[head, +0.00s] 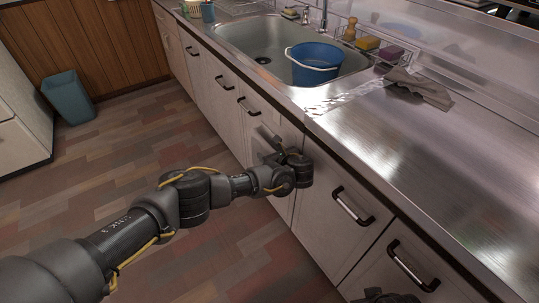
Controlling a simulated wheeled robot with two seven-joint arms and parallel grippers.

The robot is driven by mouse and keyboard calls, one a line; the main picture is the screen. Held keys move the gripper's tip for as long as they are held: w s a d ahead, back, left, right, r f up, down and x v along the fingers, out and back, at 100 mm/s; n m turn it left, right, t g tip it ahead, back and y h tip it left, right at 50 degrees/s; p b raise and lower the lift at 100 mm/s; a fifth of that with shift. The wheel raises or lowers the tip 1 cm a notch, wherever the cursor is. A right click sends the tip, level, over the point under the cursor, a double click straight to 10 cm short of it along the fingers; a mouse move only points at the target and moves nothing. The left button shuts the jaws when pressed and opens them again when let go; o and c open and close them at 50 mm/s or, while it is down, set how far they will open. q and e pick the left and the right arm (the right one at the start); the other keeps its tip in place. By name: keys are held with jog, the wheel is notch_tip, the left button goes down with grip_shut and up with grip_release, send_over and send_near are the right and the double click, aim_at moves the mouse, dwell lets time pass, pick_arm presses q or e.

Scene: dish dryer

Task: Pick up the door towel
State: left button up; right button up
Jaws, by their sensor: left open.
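My left arm comes in from the lower left and reaches to the cabinet front below the sink. My left gripper (268,140) is at a cabinet door there, open, with its fingers small and partly hidden by the wrist. A pale grey patch (257,151) beside the fingers may be the door towel, but it blends with the gripper and door, and I cannot tell whether they touch. A dark part (388,297) at the bottom edge seems to be my right arm; its fingers cannot be made out. A grey-brown cloth (420,88) lies crumpled on the counter.
A blue bucket (314,66) stands in the sink (240,42). Sponges (367,43) sit behind it. Cabinet handles (352,207) stick out along the front. A teal bin (69,98) stands at the far left. The tiled floor between is clear.

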pick_arm(q)
jog(key=c, duration=1)
jog(key=shift+a, duration=0.1)
